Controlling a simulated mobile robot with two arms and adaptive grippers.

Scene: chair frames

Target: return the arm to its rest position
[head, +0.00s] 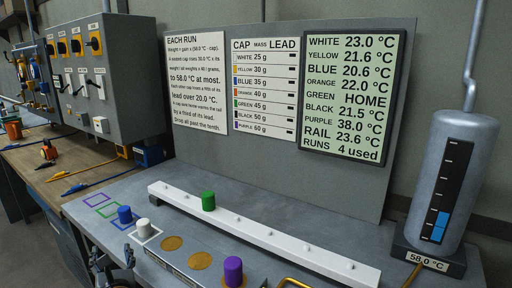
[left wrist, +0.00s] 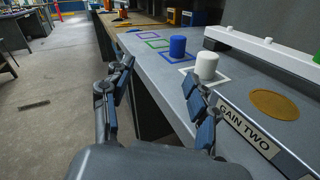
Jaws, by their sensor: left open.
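My left gripper (head: 112,256) is low at the left front of the bench in the head view. In the left wrist view its two fingers (left wrist: 157,75) are spread with nothing between them. The right fingertip there overlaps the foot of the white cap (left wrist: 206,65) in the picture; I cannot tell whether they touch. The white cap (head: 143,226) stands upright on a white outlined square. The blue cap (head: 125,214) stands just behind it. My right gripper cannot be made out.
A green cap (head: 208,201) stands on the long white rail (head: 270,234). A purple cap (head: 233,271) stands in front, near gold discs (head: 199,260). A grey cylinder (head: 455,170) reading 58.0 °C is at right. Open floor (left wrist: 50,120) lies left of the bench.

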